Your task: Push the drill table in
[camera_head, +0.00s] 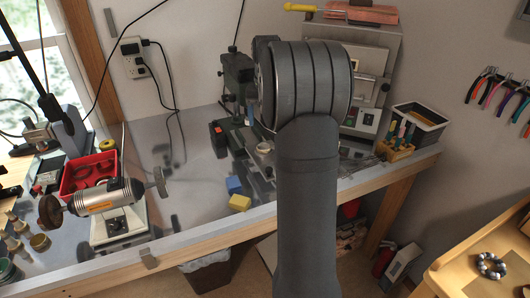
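A small dark green machine that looks like a bench drill (238,70) stands at the back of the metal-topped workbench (190,190). Low dark metal parts (236,140) lie at its foot; they may be its drill table, but I cannot tell for sure. My arm's large grey joint and link cross the middle of the picture and hide what lies to the right of the drill. My gripper does not show; it is out of view or behind my arm.
A blue block (234,185) and a yellow block (240,202) lie near the bench's front edge. A polishing motor (108,197) and a red bin (88,172) stand to the left. A grey machine (368,75) and a black box (420,120) stand to the right.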

